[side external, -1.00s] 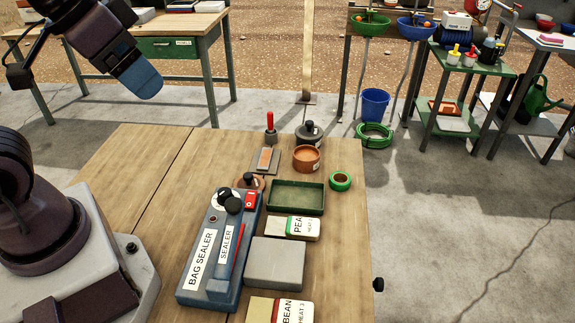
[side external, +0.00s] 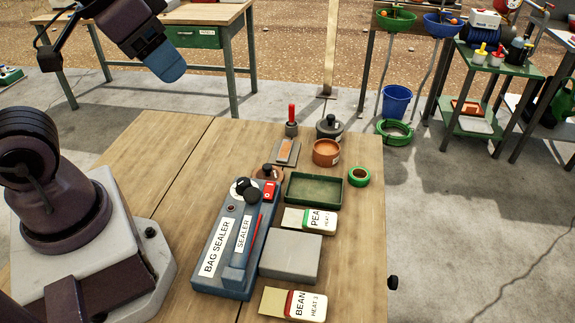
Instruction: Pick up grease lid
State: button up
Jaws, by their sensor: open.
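A brown disc with a black knob (side external: 268,173), lid-like, lies behind the bag sealer and is partly hidden by it. A round open orange-brown tin (side external: 326,153) stands to its right, farther back. A dark round pot with a black knob (side external: 330,127) stands behind the tin. I cannot read which of these is the grease lid. A black finger-like part of my gripper (side external: 48,58) shows at the upper left, high above and well left of these things. It is open and touches nothing; most of it is out of frame or hidden.
The blue bag sealer (side external: 222,272) stands mid-table, with a grey block (side external: 290,258), PEA packet (side external: 310,220) and BEAN packet (side external: 295,304) to its right. A green tray (side external: 314,201), green tape roll (side external: 358,177) and red-handled tool (side external: 291,122) stand near. The left tabletop (side external: 150,155) is clear.

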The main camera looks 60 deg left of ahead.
jog(key=shift+f, duration=0.1)
jog(key=n+g, duration=0.6)
jog(key=n, duration=1.2)
send_over(267, 166)
notch_tip(267, 166, down, 21)
notch_tip(267, 166, down, 7)
jog(key=shift+s+r, duration=0.1)
jog(key=shift+r, duration=0.05)
jog(key=shift+f, duration=3.2)
